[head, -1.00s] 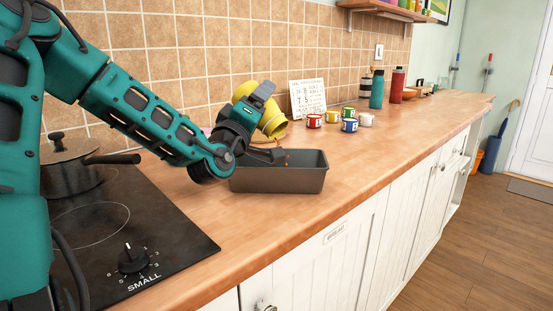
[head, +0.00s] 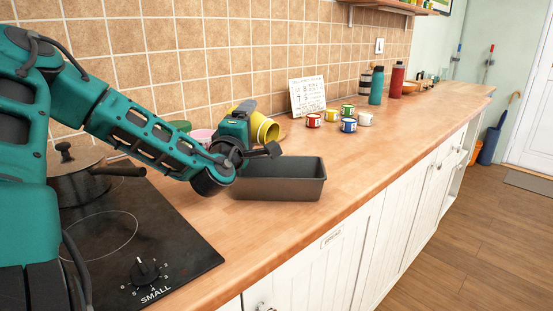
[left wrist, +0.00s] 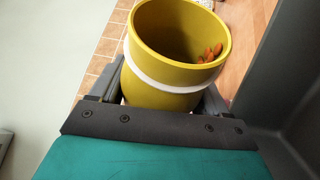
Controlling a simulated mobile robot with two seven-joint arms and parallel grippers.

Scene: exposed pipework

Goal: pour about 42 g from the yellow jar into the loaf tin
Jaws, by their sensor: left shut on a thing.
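The yellow jar (head: 265,129) is held tilted well over, its open mouth facing right, above the back left of the loaf tin. In the left wrist view the jar (left wrist: 160,75) has a white band, and a few orange pieces (left wrist: 210,52) lie inside it. My left gripper (head: 258,140) is shut around the jar's side, one finger on each side in the wrist view. The dark grey loaf tin (head: 282,184) stands upright on the counter; its inside floor is mostly hidden by its front wall. My right gripper is not in view.
Several small mugs (head: 349,126) and a white number card (head: 307,97) stand behind and right of the tin. A pink vessel (head: 201,135) is partly hidden behind my arm. A pot (head: 75,178) stands on the black hob (head: 150,245). The counter right of the tin is clear.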

